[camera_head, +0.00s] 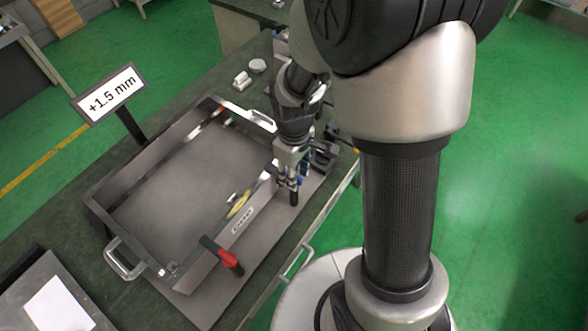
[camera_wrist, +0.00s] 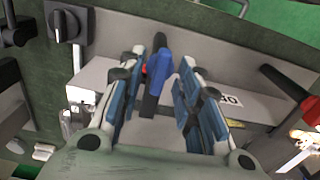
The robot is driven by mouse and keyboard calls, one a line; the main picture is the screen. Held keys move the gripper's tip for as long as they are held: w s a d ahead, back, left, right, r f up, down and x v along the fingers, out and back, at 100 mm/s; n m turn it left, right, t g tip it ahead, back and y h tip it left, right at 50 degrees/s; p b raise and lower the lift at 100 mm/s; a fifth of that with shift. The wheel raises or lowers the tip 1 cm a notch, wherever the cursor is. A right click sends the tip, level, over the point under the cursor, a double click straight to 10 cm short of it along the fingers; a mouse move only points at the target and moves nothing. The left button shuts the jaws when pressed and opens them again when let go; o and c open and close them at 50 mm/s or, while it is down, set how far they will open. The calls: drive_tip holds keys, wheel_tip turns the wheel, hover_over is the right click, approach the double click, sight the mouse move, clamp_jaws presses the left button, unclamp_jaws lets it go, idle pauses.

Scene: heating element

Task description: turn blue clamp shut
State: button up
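The blue clamp (camera_wrist: 158,66) shows in the wrist view as a blue handle on a dark lever, standing between the fingers of my gripper (camera_wrist: 170,60). The fingers are open, one on each side of it. The left finger is close to the handle, and I cannot tell if it touches. A wider gap shows on the right. In the head view my gripper (camera_head: 289,178) points down at the right front edge of the metal tray (camera_head: 178,268), with a small blue patch of the clamp (camera_head: 303,182) beside it. My fingers partly hide the clamp there.
A red-handled clamp (camera_head: 228,260) sits on the tray's front wall; it also shows at the right of the wrist view (camera_wrist: 284,84). A black rotary knob (camera_wrist: 66,26) is at upper left there. A "+1.5 mm" sign (camera_head: 108,93) stands behind the tray. The tray's interior is mostly clear.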

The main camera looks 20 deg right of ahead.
wheel_tip(320, 180, up, 12)
idle(0.5)
idle(0.3)
drive_tip(key=s+r+m+t+b, duration=0.2)
drive_tip(key=s+r+m, duration=0.1)
drive_tip(key=s, duration=0.4)
drive_tip(key=s+r+m+t+b, duration=0.2)
drive_tip(key=s+m, duration=0.2)
drive_tip(key=s, duration=0.3)
drive_tip(key=shift+s+r+t, duration=0.3)
drive_tip(key=shift+s+r, duration=0.05)
drive_tip(key=shift+r, duration=0.05)
